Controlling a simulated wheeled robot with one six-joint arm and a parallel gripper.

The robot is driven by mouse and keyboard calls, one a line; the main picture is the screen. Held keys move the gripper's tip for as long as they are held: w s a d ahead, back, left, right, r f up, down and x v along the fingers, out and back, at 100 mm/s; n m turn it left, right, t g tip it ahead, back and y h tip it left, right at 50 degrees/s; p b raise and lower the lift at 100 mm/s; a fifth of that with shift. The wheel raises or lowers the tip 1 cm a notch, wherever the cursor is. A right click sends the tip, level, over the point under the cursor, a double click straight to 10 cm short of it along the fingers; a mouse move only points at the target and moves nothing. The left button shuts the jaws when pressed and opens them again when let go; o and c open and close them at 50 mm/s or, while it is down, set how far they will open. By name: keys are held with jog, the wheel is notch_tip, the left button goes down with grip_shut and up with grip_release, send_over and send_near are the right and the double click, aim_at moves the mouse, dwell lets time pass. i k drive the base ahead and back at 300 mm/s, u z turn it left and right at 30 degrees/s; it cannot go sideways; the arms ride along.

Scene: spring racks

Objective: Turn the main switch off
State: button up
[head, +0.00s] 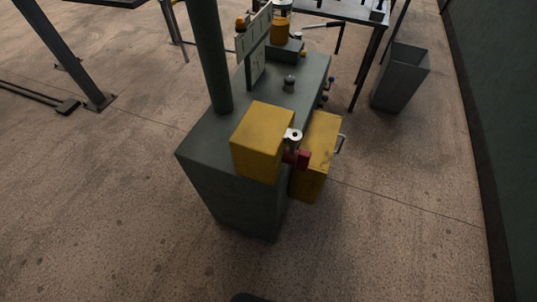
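A yellow box (262,142) sits at the near end of a grey-green cabinet (222,177). A red block-like handle (301,158) sticks out from the right side of this box, and appears to be the main switch's handle. A pale round fitting with a dark centre (293,135) is just above the red handle. I cannot read the switch's position from this view. A second yellow box (320,145) with a metal handle (341,143) is on the cabinet's right side, partly behind the red handle. My gripper is not in view.
A thick dark post (208,55) rises from the cabinet top beside a sign board (254,37). A grey bin (400,77) and a table (345,10) stand behind. A dark wall (505,120) runs along the right.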

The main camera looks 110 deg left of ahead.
aim_at(291, 157)
jog(key=u, duration=2.05)
jog(key=i, duration=1.2)
jog(key=u, duration=1.8)
jog(key=k, duration=1.1)
jog(key=u, duration=0.35)
jog(key=i, duration=0.65)
jog(key=u, duration=0.25)
